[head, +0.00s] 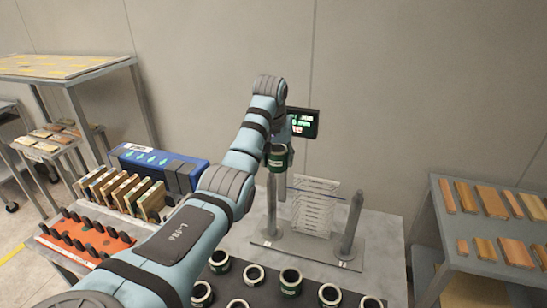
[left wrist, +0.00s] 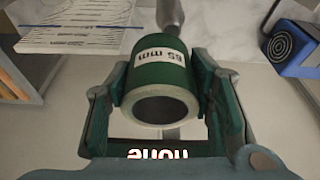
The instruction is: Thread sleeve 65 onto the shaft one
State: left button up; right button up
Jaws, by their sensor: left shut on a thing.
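My left gripper (head: 280,150) is shut on a dark green sleeve (head: 279,160), held in the air near the top of the left shaft (head: 271,208). In the left wrist view the sleeve (left wrist: 157,72) sits between both fingers, its white label reads 65 mm, and its open end faces the camera. A grey shaft (left wrist: 170,16) shows beyond it. I cannot tell whether the sleeve is over the shaft tip or beside it. A second, pointed shaft (head: 352,222) stands to the right on the same base plate (head: 300,247), bare. My right gripper is not in view.
Several green sleeves (head: 291,280) stand on a dark mat at the table front. A small display (head: 302,123) is behind. A blue case (head: 155,163) and wooden blocks (head: 125,193) are left; a shelf cart (head: 480,248) is right.

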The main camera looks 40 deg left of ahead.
aim_at(271, 166)
pick_arm(q)
jog(key=shift+s, duration=0.15)
jog(key=shift+s+d+r, duration=0.1)
jog(key=shift+s+r, duration=0.1)
jog(key=shift+s, duration=0.15)
jog(key=shift+w+f, duration=0.3)
jog(key=shift+f+b, duration=0.25)
jog(key=shift+b, duration=0.25)
jog(key=shift+s+f+b, duration=0.2)
jog(key=shift+s+b, duration=0.1)
jog(key=shift+s, duration=0.05)
jog(key=shift+c, duration=0.4)
jog(key=shift+s+d+f+b, duration=0.1)
jog(key=shift+s+f+b, duration=0.05)
jog(key=shift+s+b, duration=0.45)
grip_shut()
jog(key=shift+s+f, duration=0.1)
jog(key=shift+s, duration=0.15)
jog(key=shift+w+a, duration=0.1)
jog(key=shift+a, duration=0.15)
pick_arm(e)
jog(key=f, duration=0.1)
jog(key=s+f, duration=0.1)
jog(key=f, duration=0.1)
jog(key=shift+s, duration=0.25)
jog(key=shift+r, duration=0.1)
pick_arm(q)
jog(key=shift+d, duration=0.1)
